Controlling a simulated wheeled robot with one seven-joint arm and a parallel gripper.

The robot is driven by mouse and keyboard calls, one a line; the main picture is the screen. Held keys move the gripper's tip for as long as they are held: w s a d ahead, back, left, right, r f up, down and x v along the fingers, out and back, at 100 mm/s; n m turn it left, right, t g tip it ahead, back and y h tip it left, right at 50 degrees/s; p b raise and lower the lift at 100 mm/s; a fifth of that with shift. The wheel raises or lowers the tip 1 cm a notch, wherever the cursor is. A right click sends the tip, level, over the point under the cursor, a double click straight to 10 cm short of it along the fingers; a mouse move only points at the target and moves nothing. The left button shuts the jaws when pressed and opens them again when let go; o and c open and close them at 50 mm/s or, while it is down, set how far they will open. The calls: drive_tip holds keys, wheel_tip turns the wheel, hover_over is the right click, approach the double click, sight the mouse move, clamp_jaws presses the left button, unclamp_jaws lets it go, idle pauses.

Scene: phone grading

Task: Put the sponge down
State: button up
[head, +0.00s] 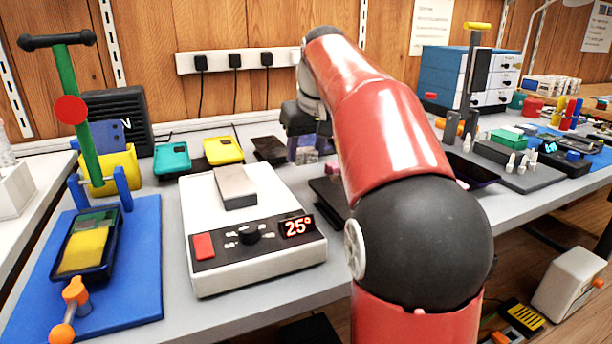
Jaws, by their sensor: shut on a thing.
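My gripper (305,145) points down over the back of the bench, just right of the white heating plate. It is shut on a small, dull pinkish block (307,157), which appears to be the sponge. Most of the block is hidden by the fingers. I cannot tell whether its underside touches the bench. A pink thing (332,168) shows just right of it, partly behind my arm.
The white heating plate (255,262) reads 25° and carries a grey slab (236,187). A blue mat (140,285) with a green-posted press stands left. My red arm hides the bench middle.

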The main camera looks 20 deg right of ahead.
sight(308, 158)
drive_tip(key=shift+f+b, duration=0.55)
drive_tip(key=shift+f, duration=1.5)
drive_tip(key=o, duration=0.9)
drive_tip(key=shift+f, duration=0.15)
drive_tip(key=p+v, duration=0.3)
drive_tip(key=v, duration=0.9)
